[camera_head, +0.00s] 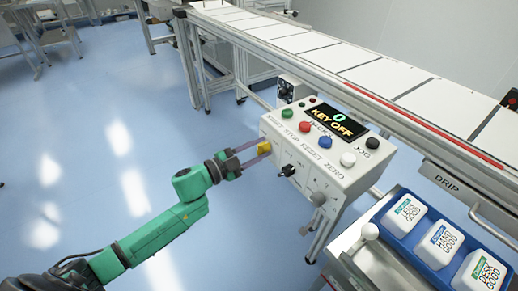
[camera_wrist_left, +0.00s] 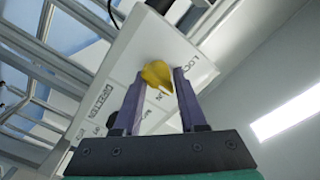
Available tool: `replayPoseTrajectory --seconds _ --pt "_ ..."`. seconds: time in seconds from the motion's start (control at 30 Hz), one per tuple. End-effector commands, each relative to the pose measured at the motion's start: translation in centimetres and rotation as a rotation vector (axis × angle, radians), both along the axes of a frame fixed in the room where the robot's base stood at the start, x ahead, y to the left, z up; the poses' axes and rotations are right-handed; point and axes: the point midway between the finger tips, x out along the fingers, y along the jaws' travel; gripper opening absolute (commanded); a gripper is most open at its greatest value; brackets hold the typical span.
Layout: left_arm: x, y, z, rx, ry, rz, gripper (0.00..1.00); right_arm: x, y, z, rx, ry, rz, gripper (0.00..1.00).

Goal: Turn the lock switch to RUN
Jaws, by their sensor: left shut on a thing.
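The yellow lock switch (camera_head: 264,148) sits on the left side face of the white control box (camera_head: 345,172). In the left wrist view the yellow knob (camera_wrist_left: 156,74) lies between the two purple fingers, beside lettering that reads LOCK and, partly covered, what looks like RUN. My left gripper (camera_head: 260,151) is shut on the switch, reaching it from the left. The fingers hide part of the knob, and its exact setting is hard to tell. The box's display (camera_head: 336,121) reads "0" and "KEY OFF". My right gripper is not in view.
Several coloured buttons line the box top, including a red one (camera_head: 305,127). A black knob (camera_head: 287,170) is on the same side face. A conveyor (camera_head: 345,57) runs behind, and a blue tray (camera_head: 397,244) of white containers stands at right.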

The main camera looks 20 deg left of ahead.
Motion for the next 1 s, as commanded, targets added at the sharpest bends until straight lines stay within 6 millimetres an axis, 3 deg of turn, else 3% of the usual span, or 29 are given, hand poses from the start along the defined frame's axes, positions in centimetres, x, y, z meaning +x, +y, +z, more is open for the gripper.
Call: replayPoseTrajectory --seconds 0.27,0.6,1.0 --pt "-0.2 -0.2 -0.5 0.201 -0.163 -0.003 0.0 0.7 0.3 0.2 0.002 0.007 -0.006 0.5" --pt "-0.2 -0.2 -0.6 0.428 -0.351 -0.004 0.0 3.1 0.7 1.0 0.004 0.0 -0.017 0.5" --pt "-0.2 -0.2 -0.6 0.571 -0.469 -0.004 0.0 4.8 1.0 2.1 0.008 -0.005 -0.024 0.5"
